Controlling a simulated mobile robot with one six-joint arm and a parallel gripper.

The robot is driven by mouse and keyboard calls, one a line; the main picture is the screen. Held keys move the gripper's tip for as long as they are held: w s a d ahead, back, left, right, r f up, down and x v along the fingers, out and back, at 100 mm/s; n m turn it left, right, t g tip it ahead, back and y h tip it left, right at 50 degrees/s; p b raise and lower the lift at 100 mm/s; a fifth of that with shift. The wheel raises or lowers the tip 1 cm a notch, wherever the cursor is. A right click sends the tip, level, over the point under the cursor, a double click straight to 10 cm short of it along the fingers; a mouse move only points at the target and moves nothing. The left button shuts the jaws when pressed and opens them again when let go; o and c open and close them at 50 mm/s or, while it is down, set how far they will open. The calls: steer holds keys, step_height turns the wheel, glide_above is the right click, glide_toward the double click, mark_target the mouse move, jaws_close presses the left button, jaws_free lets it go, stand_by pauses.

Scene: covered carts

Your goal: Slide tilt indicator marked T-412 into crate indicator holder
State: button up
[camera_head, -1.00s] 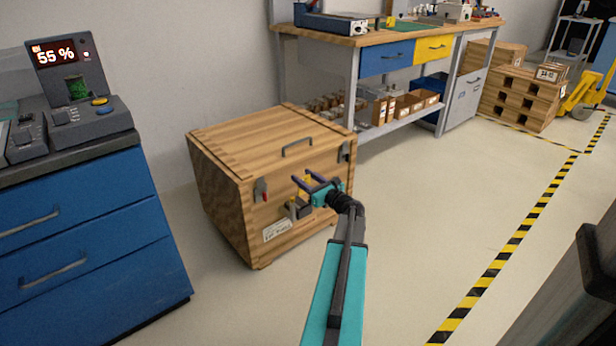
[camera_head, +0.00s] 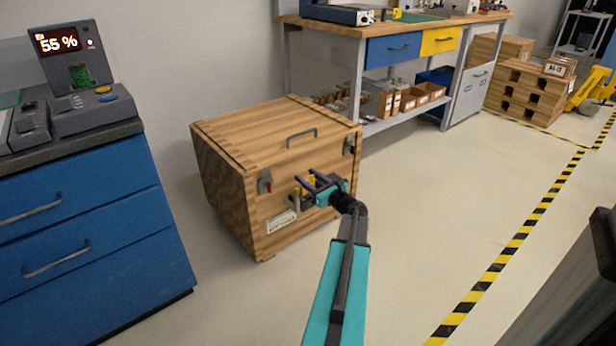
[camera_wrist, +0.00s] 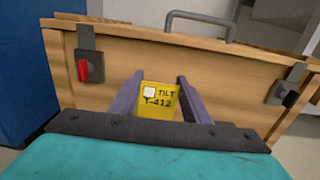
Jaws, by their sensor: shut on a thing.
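The yellow tilt indicator (camera_wrist: 158,101), marked TILT T-412, is between the two purple-grey fingers of my gripper (camera_wrist: 160,95) in the wrist view. The gripper is shut on it, and the lettering reads upright. In the head view my gripper (camera_head: 316,180) is at the front of the wooden crate (camera_head: 230,150), with the yellow indicator (camera_head: 310,181) partly hidden by the fingers. A small dark holder with a tan post (camera_head: 296,198) is on the crate's front, just below and left of the fingers. I cannot tell whether the indicator touches it. The wrist view does not show the holder.
The crate front has a red-tabbed latch (camera_head: 265,183), another latch (camera_head: 349,146) and a white label (camera_head: 281,222). A blue drawer cabinet (camera_head: 90,225) stands left, a workbench (camera_head: 390,60) behind. The floor (camera_head: 430,190) to the right is clear.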

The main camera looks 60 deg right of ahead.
steer(key=shift+f+b, duration=0.3)
steer(key=shift+f, duration=0.55)
steer(key=shift+p, duration=0.55)
stand_by(1.6)
steer(key=shift+f+b, duration=1.25)
steer(key=shift+f, duration=1.35)
stand_by(0.9)
steer(key=o, duration=1.2)
steer(key=shift+a, duration=0.1)
steer(key=p+v, duration=0.4)
steer(key=v, duration=0.9)
steer(key=shift+s, duration=0.4)
